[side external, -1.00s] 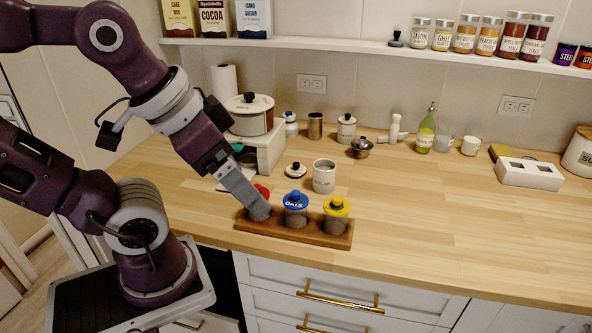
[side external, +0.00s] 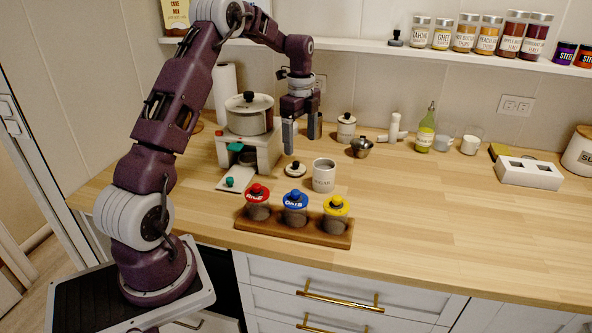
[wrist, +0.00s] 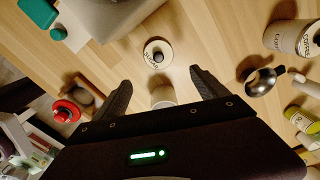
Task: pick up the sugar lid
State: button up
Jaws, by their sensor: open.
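The sugar lid (side external: 295,170) is a small white disc with a black knob, lying flat on the wooden counter. In the wrist view the lid (wrist: 157,46) shows ahead of my fingertips, with lettering on its rim. The white sugar canister (side external: 323,178) stands lidless just right of the lid; in the wrist view the canister (wrist: 162,96) is partly hidden between my fingers. My gripper (side external: 301,143) points down, open and empty, above the counter near the lid and apart from it. It also shows in the wrist view (wrist: 161,78).
A wooden rack (side external: 275,231) with red-, blue- and yellow-topped jars stands in front. A white stand (side external: 252,160) with a lidded pot (side external: 249,118) is at left. A metal bowl (side external: 361,150) and a lidded canister (side external: 346,130) are behind right. The counter's right front is clear.

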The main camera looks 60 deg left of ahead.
aim_at(296, 162)
jog(key=shift+m, duration=0.3)
jog(key=f, duration=0.2)
jog(key=a+f, duration=0.1)
jog(key=f, duration=0.5)
jog(key=shift+s+a+f, duration=0.25)
jog(key=shift+a, duration=0.1)
jog(key=c, duration=1.4)
